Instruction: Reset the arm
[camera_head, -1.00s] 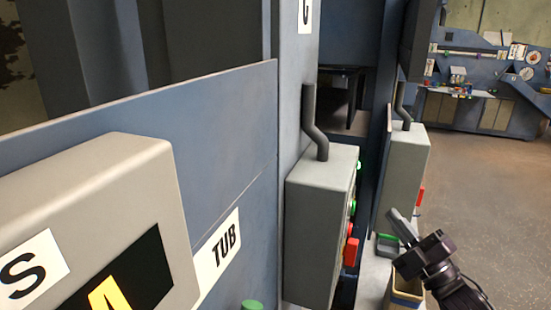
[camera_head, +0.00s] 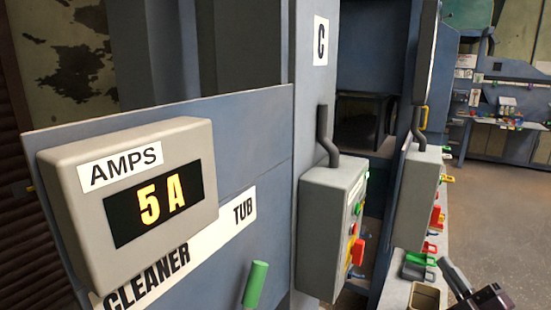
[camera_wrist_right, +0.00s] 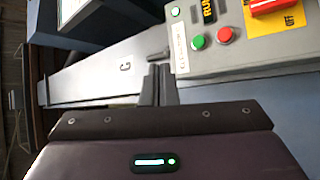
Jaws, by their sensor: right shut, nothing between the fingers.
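My right gripper (camera_head: 452,272) is at the lower right edge of the head view, partly cut off by the frame. Its fingers are together with nothing between them. In the right wrist view the closed fingers (camera_wrist_right: 158,85) point toward a grey control box (camera_wrist_right: 250,45) with green and red buttons and a red switch on a yellow plate. I cannot tell whether they touch it. My left gripper does not show.
An ammeter box (camera_head: 130,190) reading 5A is mounted on a blue panel (camera_head: 270,130). A green handle (camera_head: 255,284) stands below it. Control boxes (camera_head: 325,235) and (camera_head: 415,200) with buttons stick out from the machine. A bin (camera_head: 425,296) is beside the gripper. Open floor (camera_head: 500,220) lies right.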

